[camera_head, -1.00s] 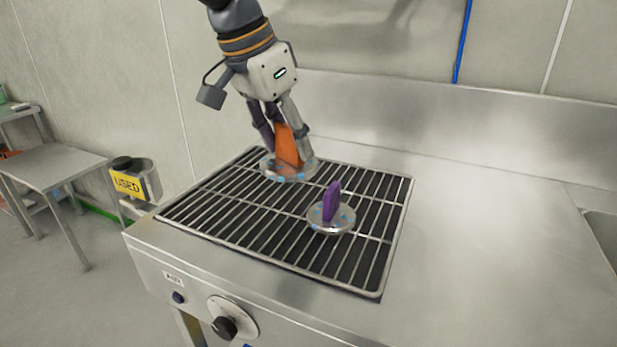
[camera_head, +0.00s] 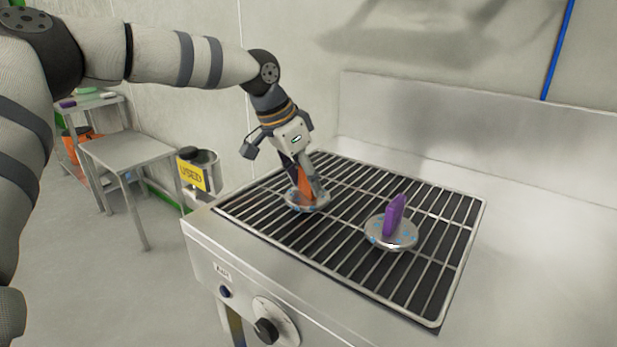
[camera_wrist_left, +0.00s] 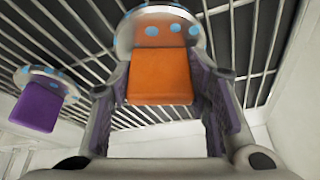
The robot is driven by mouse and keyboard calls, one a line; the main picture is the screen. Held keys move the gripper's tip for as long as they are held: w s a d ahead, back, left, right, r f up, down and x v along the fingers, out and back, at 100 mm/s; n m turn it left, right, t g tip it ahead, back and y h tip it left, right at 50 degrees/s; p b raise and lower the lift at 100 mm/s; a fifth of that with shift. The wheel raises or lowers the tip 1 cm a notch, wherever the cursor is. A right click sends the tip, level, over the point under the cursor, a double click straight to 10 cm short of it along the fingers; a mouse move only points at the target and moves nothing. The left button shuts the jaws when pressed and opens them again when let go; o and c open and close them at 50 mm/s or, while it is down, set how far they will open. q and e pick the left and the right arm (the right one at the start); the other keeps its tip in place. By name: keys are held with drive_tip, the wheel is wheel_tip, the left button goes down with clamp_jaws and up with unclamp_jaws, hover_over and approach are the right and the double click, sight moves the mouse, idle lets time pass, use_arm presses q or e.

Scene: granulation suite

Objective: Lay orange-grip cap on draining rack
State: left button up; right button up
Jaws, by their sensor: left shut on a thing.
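The orange-grip cap (camera_head: 305,186), a round metal disc with blue dots and an upright orange grip, is at the left part of the draining rack (camera_head: 345,258). My left gripper (camera_head: 307,190) is shut on the orange grip, pointing down from above. In the left wrist view the orange grip (camera_wrist_left: 162,78) stands between the two fingers, with the disc beyond it over the rack bars. The disc is at or just above the bars; I cannot tell if it touches. My right gripper is not in view.
A purple-grip cap (camera_head: 391,232) sits on the rack to the right of the orange one. A container labelled USED (camera_head: 193,176) stands beyond the counter's left edge. A steel table (camera_head: 128,150) is farther left. Rack bars behind and in front of the purple-grip cap are bare.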

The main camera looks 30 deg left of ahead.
use_arm(q)
drive_tip(key=shift+r, duration=0.2)
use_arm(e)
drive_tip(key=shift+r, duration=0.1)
use_arm(q)
drive_tip(key=o, duration=1.4)
drive_tip(key=shift+f, duration=0.2)
drive_tip(key=shift+r, duration=0.4)
drive_tip(key=p+v, duration=0.1)
drive_tip(key=v, duration=1)
drive_tip(key=shift+s+r+p, duration=0.2)
drive_tip(key=shift+s+p, duration=0.05)
drive_tip(key=shift+p, duration=0.05)
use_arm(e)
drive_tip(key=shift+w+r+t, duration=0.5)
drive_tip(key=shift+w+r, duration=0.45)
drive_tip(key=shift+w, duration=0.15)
